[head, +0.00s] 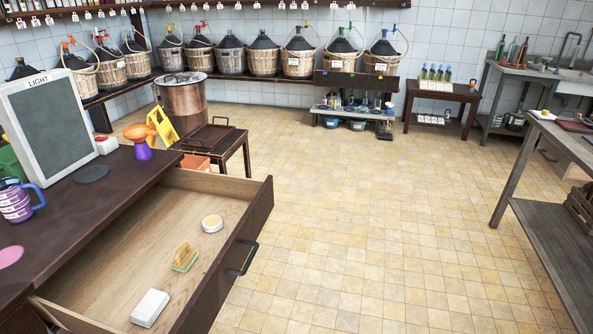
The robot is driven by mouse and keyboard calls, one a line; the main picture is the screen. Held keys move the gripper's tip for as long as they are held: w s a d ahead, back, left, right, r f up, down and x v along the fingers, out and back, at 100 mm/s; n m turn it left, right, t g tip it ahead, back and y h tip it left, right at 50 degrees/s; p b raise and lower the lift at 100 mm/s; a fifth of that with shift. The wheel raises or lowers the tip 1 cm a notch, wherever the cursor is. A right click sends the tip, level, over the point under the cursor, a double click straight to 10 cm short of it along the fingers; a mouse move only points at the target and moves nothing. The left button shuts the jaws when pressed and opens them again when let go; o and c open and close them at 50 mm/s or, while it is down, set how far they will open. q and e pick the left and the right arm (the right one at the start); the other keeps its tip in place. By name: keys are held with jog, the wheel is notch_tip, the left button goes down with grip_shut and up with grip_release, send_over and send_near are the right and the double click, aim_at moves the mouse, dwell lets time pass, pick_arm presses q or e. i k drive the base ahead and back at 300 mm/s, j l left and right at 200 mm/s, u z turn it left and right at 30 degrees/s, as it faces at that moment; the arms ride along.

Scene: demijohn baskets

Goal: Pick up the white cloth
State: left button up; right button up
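A white, flat rectangular item (150,307) lies in the open wooden drawer (110,270), near its front left corner. It looks like a folded white cloth, but its small size leaves the material unclear. Nothing covers it. Beside it in the drawer are a green and tan brush or sponge (185,259) and a round white tin with a yellowish top (212,224), each apart from the others. Neither of my grippers shows in the head view.
The dark desk (95,215) carries a panel marked LIGHT (55,125), a purple jug (18,203) and an orange-purple funnel (142,143). The drawer front has a black handle (243,258). The tiled floor (370,220) is clear. A workbench (550,215) stands right.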

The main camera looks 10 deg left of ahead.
aim_at(153, 303)
jog(key=u, duration=1.5)
